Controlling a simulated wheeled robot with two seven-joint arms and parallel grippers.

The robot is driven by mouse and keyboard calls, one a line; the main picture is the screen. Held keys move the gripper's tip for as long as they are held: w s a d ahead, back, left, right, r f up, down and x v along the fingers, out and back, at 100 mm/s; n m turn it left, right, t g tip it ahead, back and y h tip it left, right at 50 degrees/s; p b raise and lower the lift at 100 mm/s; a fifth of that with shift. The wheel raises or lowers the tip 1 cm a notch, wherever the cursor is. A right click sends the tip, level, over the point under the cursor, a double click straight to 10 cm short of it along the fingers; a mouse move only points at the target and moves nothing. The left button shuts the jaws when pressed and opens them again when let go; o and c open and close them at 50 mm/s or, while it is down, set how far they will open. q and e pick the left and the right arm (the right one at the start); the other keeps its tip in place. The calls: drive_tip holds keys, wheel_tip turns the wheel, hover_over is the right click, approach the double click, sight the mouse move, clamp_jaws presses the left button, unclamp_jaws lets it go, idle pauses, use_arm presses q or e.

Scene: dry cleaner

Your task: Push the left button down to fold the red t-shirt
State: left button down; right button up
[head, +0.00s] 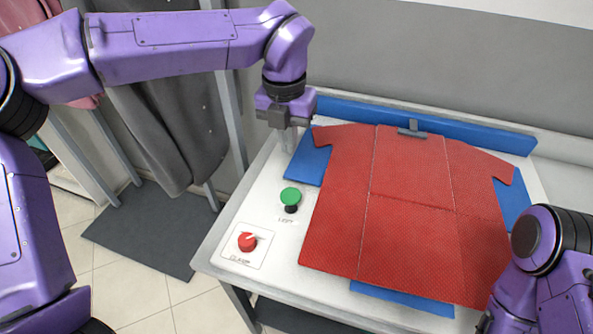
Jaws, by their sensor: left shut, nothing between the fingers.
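A red t-shirt (405,205) lies spread flat over a blue folding board on a white table. A green button (290,197) on a dark stem stands on the table left of the shirt. A red knob (247,241) sits on a white plate nearer the table's front left corner. My left gripper (288,142) points down at the table's back left, beyond the green button and beside the board. It is shut and holds nothing. My right arm shows at the lower right edge, near the shirt's right side; its fingertips are not in view.
The blue board (310,163) shows around the shirt's edges, with a grey clip (411,128) at its back. The white table (262,192) has bare room around the button and knob. Dark clothes (170,120) hang on a rack at left above a grey mat (150,236).

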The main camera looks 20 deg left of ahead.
sight(289, 197)
use_arm(q)
drive_tip(key=f+p, duration=0.1)
drive_tip(key=f, duration=0.3)
drive_tip(key=f+p, duration=0.1)
drive_tip(key=f, duration=0.8)
drive_tip(key=shift+s+f+p, duration=0.25)
drive_tip(key=shift+p, duration=0.15)
use_arm(e)
drive_tip(key=r, duration=0.1)
drive_tip(key=s+r, duration=0.1)
drive_tip(key=r, duration=0.1)
use_arm(q)
wheel_tip(289, 197, down, 4)
drive_tip(key=b, duration=0.3)
drive_tip(key=shift+s+f, duration=0.15)
drive_tip(key=shift+f, duration=0.35)
drive_tip(key=shift+s+r, duration=0.1)
drive_tip(key=shift+r, duration=0.05)
use_arm(e)
wheel_tip(289, 197, down, 3)
drive_tip(key=shift+r, duration=0.1)
